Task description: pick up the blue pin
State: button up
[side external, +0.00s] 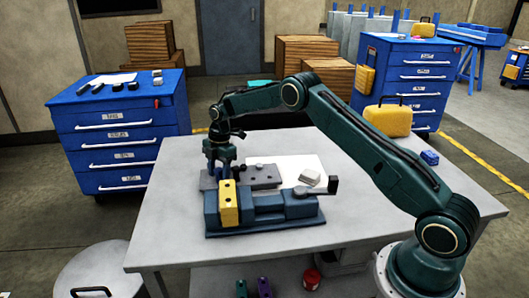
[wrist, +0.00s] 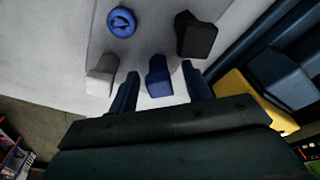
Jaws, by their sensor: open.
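A blue pin (wrist: 158,76) shows in the wrist view between the two fingers of my gripper (wrist: 161,69). There is a gap on each side of it, so the fingers are open around it and not closed on it. In the side view my gripper (side external: 219,172) points down over the left part of the grey plate (side external: 262,183), behind the vise. I cannot make out the pin there. A round blue piece (wrist: 121,22) with a recessed top lies farther off on the plate in the wrist view.
A black block (wrist: 195,36) and a pale grey block (wrist: 102,75) stand near the fingers. The blue vise (side external: 285,212) with a yellow block (side external: 229,204) is close in front of my gripper. The left of the table (side external: 172,205) is clear.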

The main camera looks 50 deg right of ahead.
aim_at(218, 169)
grip_shut()
jog(key=shift+r, duration=0.2)
notch_tip(218, 169, up, 10)
jog(key=shift+f, duration=0.1)
dwell(0.7)
dwell(0.4)
